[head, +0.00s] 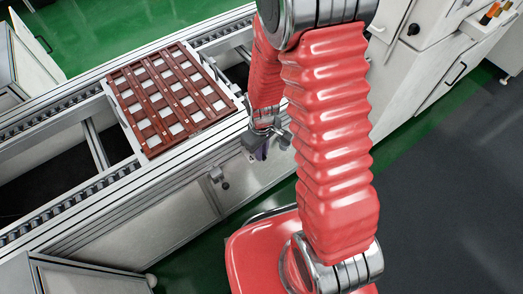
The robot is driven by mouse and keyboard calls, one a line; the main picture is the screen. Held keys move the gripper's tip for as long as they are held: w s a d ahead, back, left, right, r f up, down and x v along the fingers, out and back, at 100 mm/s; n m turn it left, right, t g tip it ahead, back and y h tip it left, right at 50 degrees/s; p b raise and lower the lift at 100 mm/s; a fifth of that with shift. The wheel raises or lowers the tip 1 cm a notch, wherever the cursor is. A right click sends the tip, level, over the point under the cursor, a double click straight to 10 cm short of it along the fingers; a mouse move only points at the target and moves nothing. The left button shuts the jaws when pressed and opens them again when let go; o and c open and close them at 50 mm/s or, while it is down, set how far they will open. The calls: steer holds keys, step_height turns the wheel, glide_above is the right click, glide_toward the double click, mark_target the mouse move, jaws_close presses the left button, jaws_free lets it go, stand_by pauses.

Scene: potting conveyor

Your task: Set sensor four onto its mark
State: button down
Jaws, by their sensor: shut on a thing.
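My gripper (264,146) hangs at the near side of the conveyor, just right of the tray, partly hidden by my red-sleeved arm. It is shut on a small dark purplish thing (261,154), of which only a little shows. I cannot read a number on it, so I cannot tell whether it is sensor four. No mark for a sensor can be made out in this view.
A brown gridded tray (150,128) with pale square cells sits in a light frame on the conveyor (62,212). White cabinets (412,75) stand at the upper right. Small orange-tipped items (489,14) lie on top there. The dark floor (455,210) at right is clear.

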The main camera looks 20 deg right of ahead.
steer(key=shift+s+a+m, duration=0.25)
steer(key=shift+a+m, duration=0.15)
steer(key=shift+m, duration=0.6)
steer(key=c, duration=1.8)
jaws_free()
steer(key=shift+o, duration=0.2)
steer(key=shift+w, duration=0.1)
steer(key=shift+r, duration=0.9)
step_height(320, 180, up, 12)
